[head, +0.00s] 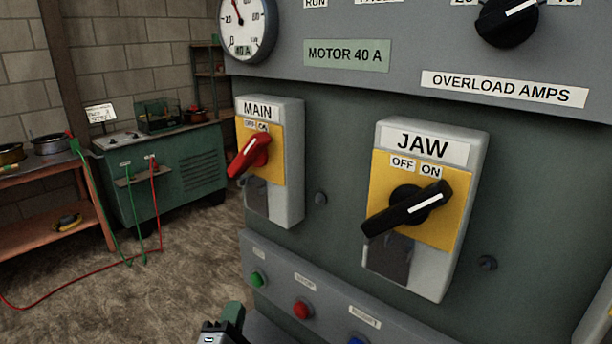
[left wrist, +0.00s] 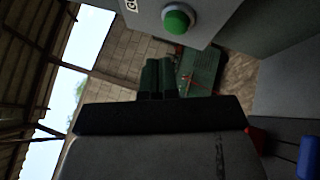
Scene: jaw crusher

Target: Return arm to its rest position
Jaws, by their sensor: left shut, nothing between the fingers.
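My left gripper (head: 232,318) shows at the bottom edge of the head view, below the panel's push buttons and apart from them. In the left wrist view its two green fingers (left wrist: 157,78) are together, with nothing between them. A green push button (left wrist: 178,19) with a pale collar is beyond the fingertips there, with a gap between. In the head view the green button (head: 258,279) is at the left of the button strip. My right gripper is in neither view.
The grey panel carries the red MAIN switch (head: 250,154) and black JAW switch (head: 408,208), both handles slanting up to the right. A red button (head: 302,310) and a blue button (head: 357,341) sit low. A green machine (head: 170,180) stands back left; the floor before it holds cables.

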